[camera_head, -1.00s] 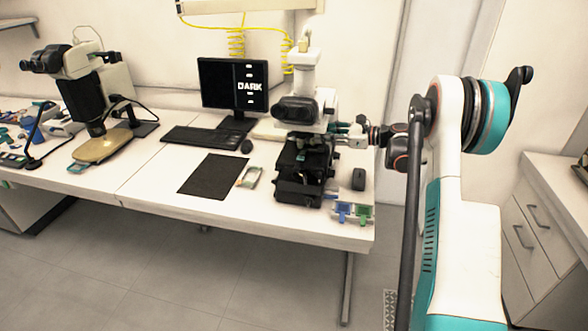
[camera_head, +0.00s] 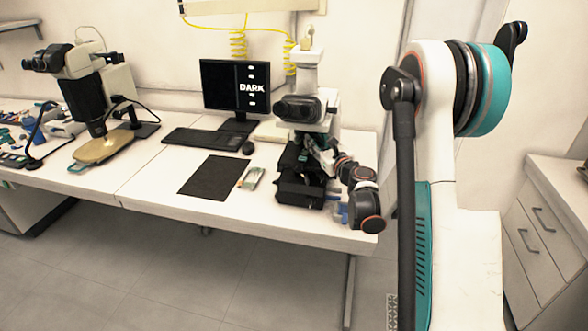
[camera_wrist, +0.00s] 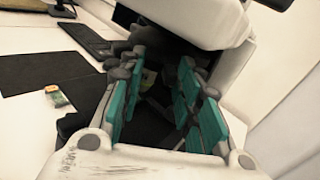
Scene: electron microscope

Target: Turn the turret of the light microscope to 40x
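The light microscope (camera_head: 303,108) stands at the right end of the table, with its white head above and black stage (camera_head: 299,187) below. Its white body (camera_wrist: 195,20) fills the top of the wrist view. The turret under the head is in shadow and partly behind my arm, so its setting cannot be read. My gripper (camera_wrist: 160,72) is open, its teal-padded fingers spread apart and pointing at the dark space under the microscope head. Nothing is clearly held between them. In the head view the fingers are mostly hidden at the microscope's right side.
A black mat (camera_head: 214,177) and a small sample box (camera_head: 251,178) lie left of the microscope. A keyboard (camera_head: 194,138), a mouse (camera_head: 247,147) and a monitor (camera_head: 234,86) are farther back. Another microscope (camera_head: 85,90) stands at the left. Blue holders at the table's right edge are partly covered by my wrist.

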